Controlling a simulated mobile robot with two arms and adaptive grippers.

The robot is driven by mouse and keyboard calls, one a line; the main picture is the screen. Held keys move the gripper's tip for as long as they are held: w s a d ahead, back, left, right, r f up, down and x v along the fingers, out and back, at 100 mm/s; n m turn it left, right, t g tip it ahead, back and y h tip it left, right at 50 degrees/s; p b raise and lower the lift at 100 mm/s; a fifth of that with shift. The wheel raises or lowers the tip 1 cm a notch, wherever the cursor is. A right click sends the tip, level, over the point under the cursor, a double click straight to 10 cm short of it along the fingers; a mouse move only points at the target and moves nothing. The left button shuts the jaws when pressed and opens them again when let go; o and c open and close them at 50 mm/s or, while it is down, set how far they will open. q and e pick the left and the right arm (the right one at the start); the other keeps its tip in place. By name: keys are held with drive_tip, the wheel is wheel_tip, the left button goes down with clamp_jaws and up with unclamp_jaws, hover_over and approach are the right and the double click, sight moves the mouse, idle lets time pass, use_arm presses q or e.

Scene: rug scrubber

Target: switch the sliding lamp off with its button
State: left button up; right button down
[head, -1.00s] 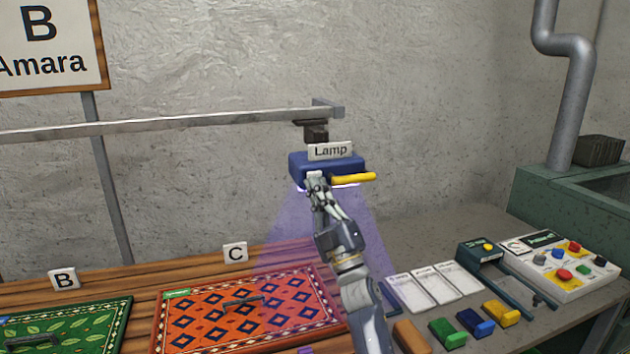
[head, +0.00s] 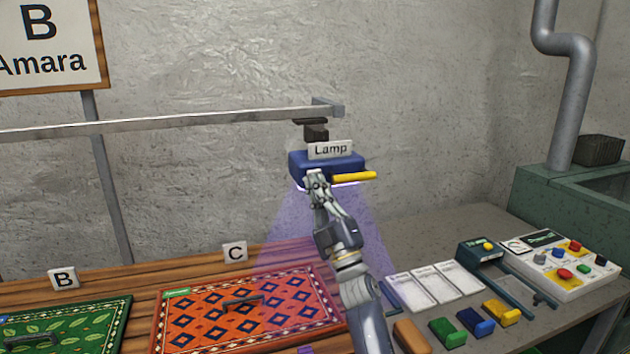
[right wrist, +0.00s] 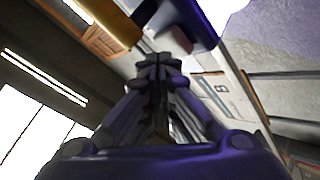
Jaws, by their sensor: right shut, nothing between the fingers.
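The lamp (head: 345,163) is a blue box with a white "Lamp" label and a yellow handle (head: 355,177), hanging from a rail. A violet beam under it shows that it is lit. My right gripper (head: 316,181) is shut and empty, with its tips at the lamp's lower left front. I cannot tell whether they touch it. In the right wrist view, the shut fingers (right wrist: 160,68) point towards the blue lamp body (right wrist: 203,22) and the yellow handle (right wrist: 108,22). The button is not clearly visible; the fingers may cover it. My left gripper is not in view.
The metal rail (head: 200,121) runs along the wall. Below lie an orange patterned rug (head: 200,333) on wooden boards and a green rug (head: 110,318). At the right, a bench holds coloured blocks (head: 447,332), white cards and a button panel (head: 570,283).

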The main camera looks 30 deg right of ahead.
drive_tip(key=shift+w+d, duration=0.1)
drive_tip(key=shift+w, duration=0.4)
idle(0.6)
drive_tip(key=shift+s, duration=0.1)
drive_tip(key=shift+s+a, duration=0.2)
drive_tip(key=shift+s, duration=0.55)
drive_tip(key=s+p, duration=0.1)
drive_tip(key=s, duration=0.2)
drive_tip(key=s+a+p, duration=0.1)
drive_tip(key=s, duration=0.1)
drive_tip(key=shift+s+a, duration=0.2)
drive_tip(key=shift+s, duration=0.2)
